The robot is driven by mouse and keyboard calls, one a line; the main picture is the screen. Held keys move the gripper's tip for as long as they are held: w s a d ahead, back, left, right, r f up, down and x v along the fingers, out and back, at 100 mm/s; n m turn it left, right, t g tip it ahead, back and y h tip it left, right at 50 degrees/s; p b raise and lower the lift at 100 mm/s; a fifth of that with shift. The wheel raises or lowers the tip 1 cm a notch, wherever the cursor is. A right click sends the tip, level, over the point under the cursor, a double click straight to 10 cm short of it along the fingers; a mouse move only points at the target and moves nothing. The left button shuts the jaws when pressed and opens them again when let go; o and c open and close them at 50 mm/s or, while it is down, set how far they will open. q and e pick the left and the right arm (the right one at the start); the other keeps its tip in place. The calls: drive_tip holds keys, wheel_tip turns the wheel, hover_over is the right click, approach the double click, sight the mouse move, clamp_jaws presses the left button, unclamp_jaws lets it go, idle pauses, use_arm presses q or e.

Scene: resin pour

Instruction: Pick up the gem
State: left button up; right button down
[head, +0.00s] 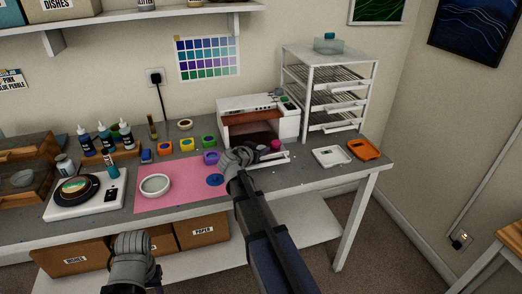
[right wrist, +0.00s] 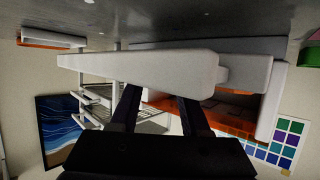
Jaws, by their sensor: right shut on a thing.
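I cannot make out a gem in either view. My right gripper (head: 258,158) is at the front of a white box-shaped machine with an orange-brown window (head: 248,128). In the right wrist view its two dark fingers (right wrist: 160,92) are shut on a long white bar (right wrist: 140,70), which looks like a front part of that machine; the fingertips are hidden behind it. A white round dish (head: 155,184) sits on the pink mat (head: 180,197), apart from the gripper. My left arm shows at the lower left, below the table front, without its fingers in sight.
A white rack (head: 322,90) stands right of the machine. A white tray (head: 331,156) and an orange tray (head: 364,149) lie at the table's right. Several colour pots and bottles line the back left. A black turntable (head: 75,189) stands at the left.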

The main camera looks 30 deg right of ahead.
drive_tip(key=shift+r, duration=0.15)
wheel_tip(320, 180, up, 10)
drive_tip(key=p, duration=1)
